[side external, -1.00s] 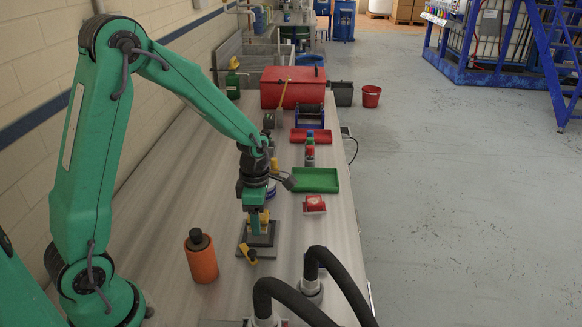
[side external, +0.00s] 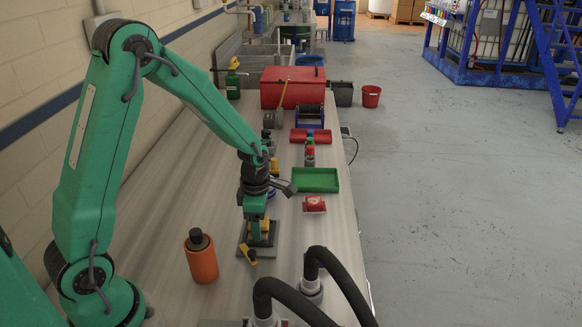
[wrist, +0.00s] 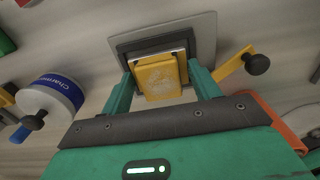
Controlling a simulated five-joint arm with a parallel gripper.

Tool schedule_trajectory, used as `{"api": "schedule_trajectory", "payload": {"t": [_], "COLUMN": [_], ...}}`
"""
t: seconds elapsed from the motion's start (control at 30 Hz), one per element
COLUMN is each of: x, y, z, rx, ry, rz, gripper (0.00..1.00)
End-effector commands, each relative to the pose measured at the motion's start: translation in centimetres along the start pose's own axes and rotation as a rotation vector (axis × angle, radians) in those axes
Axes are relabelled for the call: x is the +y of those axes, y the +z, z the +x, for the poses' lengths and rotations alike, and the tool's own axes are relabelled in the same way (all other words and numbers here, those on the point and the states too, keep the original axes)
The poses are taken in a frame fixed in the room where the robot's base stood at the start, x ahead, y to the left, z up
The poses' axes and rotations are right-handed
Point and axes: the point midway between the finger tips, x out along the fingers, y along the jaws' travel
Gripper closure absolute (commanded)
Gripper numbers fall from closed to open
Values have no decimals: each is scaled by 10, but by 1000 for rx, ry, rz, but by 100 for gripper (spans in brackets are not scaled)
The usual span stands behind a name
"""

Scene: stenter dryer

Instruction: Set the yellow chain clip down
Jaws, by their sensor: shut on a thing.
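The yellow chain clip (wrist: 158,78) is a small blocky piece between the two green fingers of my gripper (wrist: 165,90) in the wrist view. In the side view, my gripper (side external: 257,226) points down and is shut on the clip (side external: 265,225), which it partly hides. Both are over a dark grey square fixture with a lighter base plate (wrist: 204,38), also seen in the side view (side external: 243,239). I cannot tell whether the clip touches the fixture. A yellow lever with a black knob (wrist: 238,64) sits beside the fixture.
An orange cylinder with a dark top (side external: 201,262) stands left of the fixture. A red-and-white item (side external: 314,204) and a green tray (side external: 316,180) lie to the right. Black hoses (side external: 325,262) arch in front. A white roll with a blue label (wrist: 50,98) is nearby.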

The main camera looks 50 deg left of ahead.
Motion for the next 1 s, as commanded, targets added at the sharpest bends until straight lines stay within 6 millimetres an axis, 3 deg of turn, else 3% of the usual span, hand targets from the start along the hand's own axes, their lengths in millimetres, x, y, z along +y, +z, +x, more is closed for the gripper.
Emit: {"api": "schedule_trajectory", "payload": {"t": [0.13,0.17,0.23,0.27,0.67,1.0], "x": [0,0,0,0,0,1], "y": [0,0,0,0,0,1], "z": [0,1,1,1,-2,-30], "rx": [-1,0,0,0,-1,-3], "ry": [1,0,0,0,1,3], "rz": [0,0,0,0,0,0], "gripper": [68,33,19,17,17,17]}}
